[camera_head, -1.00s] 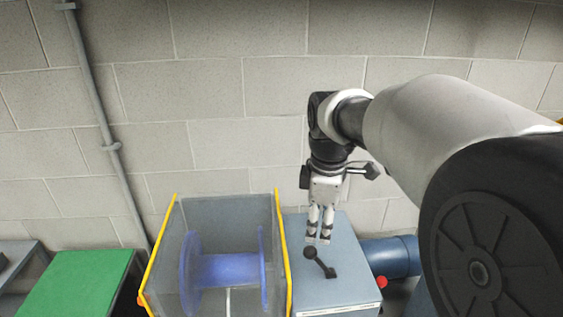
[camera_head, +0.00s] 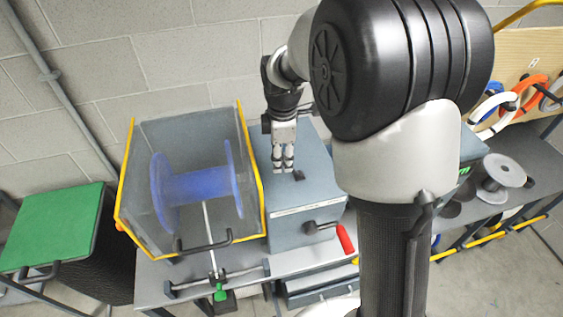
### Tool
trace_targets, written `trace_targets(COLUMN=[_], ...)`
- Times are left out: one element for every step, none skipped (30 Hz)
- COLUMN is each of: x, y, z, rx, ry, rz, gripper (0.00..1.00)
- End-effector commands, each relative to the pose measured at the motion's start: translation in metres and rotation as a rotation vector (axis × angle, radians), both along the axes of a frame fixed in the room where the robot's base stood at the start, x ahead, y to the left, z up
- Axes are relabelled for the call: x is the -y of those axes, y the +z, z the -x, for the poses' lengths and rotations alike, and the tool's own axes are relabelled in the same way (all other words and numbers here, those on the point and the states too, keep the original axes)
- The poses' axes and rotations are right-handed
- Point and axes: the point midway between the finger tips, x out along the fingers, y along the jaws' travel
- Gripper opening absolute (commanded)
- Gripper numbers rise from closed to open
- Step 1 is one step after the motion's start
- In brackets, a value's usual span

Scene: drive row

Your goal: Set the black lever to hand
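The black lever (camera_head: 299,175) is on top of the grey-blue box (camera_head: 303,186) right of the blue spool. Only a short dark piece of it shows, just right of my fingertips; its knob and the rest are hidden or too small to make out. My gripper (camera_head: 284,167) points down over the box top, right at the lever. Its two fingers are close together with a narrow gap, and I cannot tell whether they hold the knob. No position marking for the lever is readable.
A yellow-edged guard (camera_head: 128,190) around a blue spool (camera_head: 197,186) stands close left of my gripper. A red-handled crank (camera_head: 345,238) sticks out of the box front. A green-topped stand (camera_head: 52,228) is at left; grey reels (camera_head: 504,170) and coiled cables (camera_head: 532,92) are at right.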

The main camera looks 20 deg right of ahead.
Motion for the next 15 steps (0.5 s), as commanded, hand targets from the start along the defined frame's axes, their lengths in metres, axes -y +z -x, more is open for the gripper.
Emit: trace_targets(x=[0.000,0.000,0.000,0.001,0.001,0.001,0.001,0.001,0.001,0.001,0.001,0.001,0.001,0.001,0.001], y=[-0.009,-0.013,-0.018,-0.021,-0.023,-0.026,-0.027,-0.028,-0.029,-0.030,-0.030,-0.030,-0.030,-0.030,-0.030], z=[0.000,-0.001,-0.001,-0.001,-0.002,-0.002,-0.002,-0.002,-0.003,-0.003,-0.003,-0.003,-0.003,-0.003,-0.003], rx=[-0.003,-0.002,-0.003,-0.003,-0.002,-0.001,-0.001,-0.001,-0.001,-0.001,0.000,0.000,0.000,0.000,0.000], ry=[0.000,0.000,0.000,0.000,0.000,0.000,0.000,0.000,0.000,0.000,0.000,0.000,0.000,0.000,0.000], rz=[0.000,0.001,0.000,0.000,0.001,0.000,0.000,0.000,0.000,0.000,0.000,0.000,0.000,0.000,0.000], gripper=[0.45,0.45,0.45,0.45,0.45,0.45,0.45,0.45,0.45,0.45,0.45,0.45,0.45,0.45,0.45])
